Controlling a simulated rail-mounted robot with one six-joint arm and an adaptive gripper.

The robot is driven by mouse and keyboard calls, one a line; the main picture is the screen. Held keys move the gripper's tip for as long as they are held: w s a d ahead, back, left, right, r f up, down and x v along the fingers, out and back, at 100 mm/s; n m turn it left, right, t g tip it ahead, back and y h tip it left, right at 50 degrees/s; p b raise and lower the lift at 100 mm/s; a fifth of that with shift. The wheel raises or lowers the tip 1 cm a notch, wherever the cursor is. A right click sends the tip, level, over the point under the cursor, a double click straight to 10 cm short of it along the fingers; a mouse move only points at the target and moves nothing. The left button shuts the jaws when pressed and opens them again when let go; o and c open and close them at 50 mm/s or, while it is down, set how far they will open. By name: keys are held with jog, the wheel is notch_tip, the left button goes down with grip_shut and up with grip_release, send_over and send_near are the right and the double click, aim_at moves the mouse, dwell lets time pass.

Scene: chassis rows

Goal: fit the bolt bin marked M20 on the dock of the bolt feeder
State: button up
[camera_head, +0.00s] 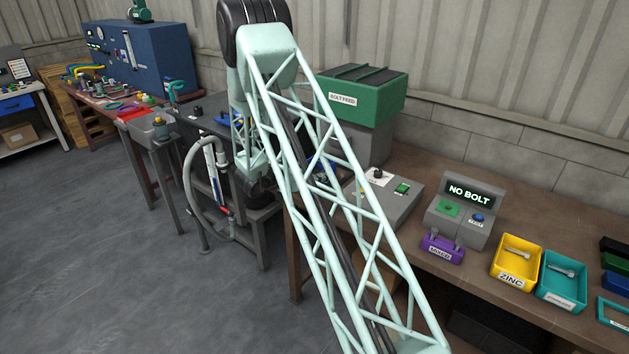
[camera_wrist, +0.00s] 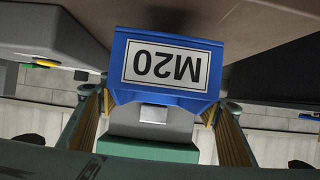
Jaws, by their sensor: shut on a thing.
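The blue bolt bin marked M20 (camera_wrist: 165,67) fills the upper middle of the wrist view, its label upside down. My gripper (camera_wrist: 156,110) is shut on it, with one striped finger at each side. The bolt feeder, a green hopper marked BOLT FEED (camera_head: 360,97) on a grey body, stands at the back of the bench in the head view. A grey and green shape, apparently the feeder (camera_wrist: 150,150), shows behind the bin in the wrist view. In the head view my lattice arm hides most of my gripper and the bin. I cannot make out the dock or whether the bin touches it.
A hose (camera_head: 190,175) hangs at left. The floor at left is clear.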

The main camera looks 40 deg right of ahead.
jog(key=shift+f, duration=1.75)
jog(key=shift+f+b, duration=0.15)
jog(key=shift+b, duration=0.15)
jog(key=o, duration=1.2)
jog(key=shift+c, duration=0.2)
jog(key=shift+a, duration=0.1)
jog(key=p+v, duration=0.1)
jog(key=v, duration=1.1)
jog(key=shift+r, duration=0.25)
